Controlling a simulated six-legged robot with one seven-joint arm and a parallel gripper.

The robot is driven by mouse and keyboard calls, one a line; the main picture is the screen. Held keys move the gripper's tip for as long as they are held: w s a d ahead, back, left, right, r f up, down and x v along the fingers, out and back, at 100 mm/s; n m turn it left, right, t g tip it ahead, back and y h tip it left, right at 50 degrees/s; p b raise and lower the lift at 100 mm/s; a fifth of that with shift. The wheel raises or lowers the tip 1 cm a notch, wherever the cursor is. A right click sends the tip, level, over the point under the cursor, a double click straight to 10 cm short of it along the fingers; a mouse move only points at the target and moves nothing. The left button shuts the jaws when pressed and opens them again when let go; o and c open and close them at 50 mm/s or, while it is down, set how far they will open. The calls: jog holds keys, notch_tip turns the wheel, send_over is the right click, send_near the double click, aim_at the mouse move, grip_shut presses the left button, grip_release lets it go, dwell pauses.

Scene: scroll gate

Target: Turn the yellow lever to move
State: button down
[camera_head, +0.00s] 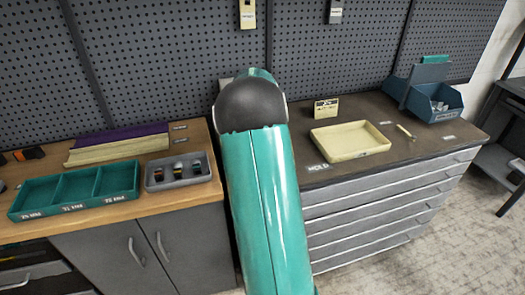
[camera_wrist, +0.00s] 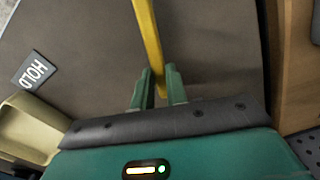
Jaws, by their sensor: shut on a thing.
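The yellow lever (camera_wrist: 148,38) shows in the wrist view as a slim yellow bar running from the top edge down to between my fingers. My gripper (camera_wrist: 158,84) has its two green fingers on either side of the bar's lower end and is shut on it. The lever's far end is out of frame. In the head view my teal arm fills the middle, and neither my gripper nor the lever can be made out there.
In the head view a cream tray (camera_head: 350,138) sits on the dark right worktop, near a blue bin (camera_head: 432,98). A teal divided tray (camera_head: 75,192) and a grey holder (camera_head: 178,171) stand on the wooden left worktop.

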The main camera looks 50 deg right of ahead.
jog(key=c, duration=1.4)
grip_release()
jog(key=shift+a, duration=0.15)
jog(key=shift+r, duration=0.15)
notch_tip(320, 180, up, 14)
jog(key=shift+f, duration=0.2)
